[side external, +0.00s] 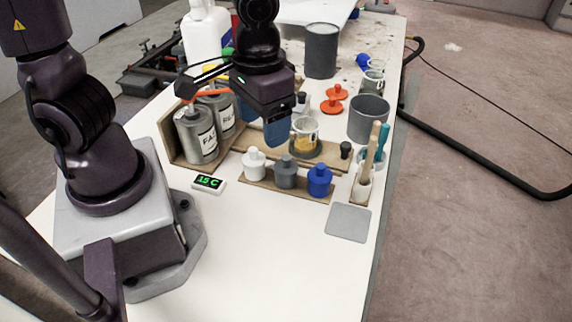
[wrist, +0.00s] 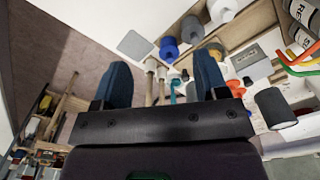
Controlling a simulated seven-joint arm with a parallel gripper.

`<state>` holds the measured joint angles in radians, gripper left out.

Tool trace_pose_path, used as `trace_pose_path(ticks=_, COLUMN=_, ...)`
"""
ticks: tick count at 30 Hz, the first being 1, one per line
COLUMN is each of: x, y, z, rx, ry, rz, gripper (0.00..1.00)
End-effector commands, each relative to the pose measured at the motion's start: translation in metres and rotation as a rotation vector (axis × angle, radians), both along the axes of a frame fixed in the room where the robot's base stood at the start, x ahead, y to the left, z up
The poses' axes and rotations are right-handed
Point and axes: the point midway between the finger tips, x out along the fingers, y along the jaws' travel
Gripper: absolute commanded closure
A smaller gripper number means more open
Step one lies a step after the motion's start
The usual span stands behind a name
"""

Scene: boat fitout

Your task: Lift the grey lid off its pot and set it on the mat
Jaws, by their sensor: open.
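The grey pot (side external: 286,178) stands between a white pot (side external: 253,163) and a blue pot (side external: 319,181) on a wooden strip. Its grey lid (side external: 286,162) with a knob sits on top. In the wrist view the grey pot (wrist: 190,29) shows beyond the fingers, beside the blue one (wrist: 168,48). The grey square mat (side external: 348,222) lies bare near the table's right edge; it also shows in the wrist view (wrist: 135,44). My gripper (side external: 278,138) is open and empty, above and behind the pots in the side view. Its blue fingers (wrist: 162,65) stand apart.
A jar with yellow contents (side external: 304,138), a grey cup (side external: 368,118) and a brush holder (side external: 361,187) stand close by. A small display (side external: 208,182) lies in front. The front table is clear.

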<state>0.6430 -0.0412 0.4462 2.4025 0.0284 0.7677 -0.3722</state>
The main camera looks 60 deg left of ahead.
Motion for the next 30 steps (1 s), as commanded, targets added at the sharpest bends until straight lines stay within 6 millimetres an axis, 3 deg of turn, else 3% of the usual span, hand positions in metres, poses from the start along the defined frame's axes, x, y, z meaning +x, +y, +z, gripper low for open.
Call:
trace_pose_path(ticks=1, x=0.005, y=0.000, z=-0.016, rx=0.050, ry=0.025, rz=0.070, gripper=0.33)
trace_pose_path(ticks=6, x=0.028, y=0.016, z=-0.051, rx=0.211, ry=-0.028, rz=0.421, gripper=0.33)
trace_pose_path(ticks=11, x=0.051, y=0.037, z=-0.057, rx=0.250, ry=-0.158, rz=0.759, gripper=0.33)
trace_pose_path(ticks=15, x=0.062, y=0.038, z=-0.053, rx=0.204, ry=-0.225, rz=0.937, gripper=0.33)
trace_pose_path(ticks=20, x=0.064, y=0.040, z=-0.058, rx=0.190, ry=-0.241, rz=1.018, gripper=0.33)
trace_pose_path(ticks=30, x=0.069, y=0.056, z=-0.111, rx=0.195, ry=-0.237, rz=1.021, gripper=0.33)
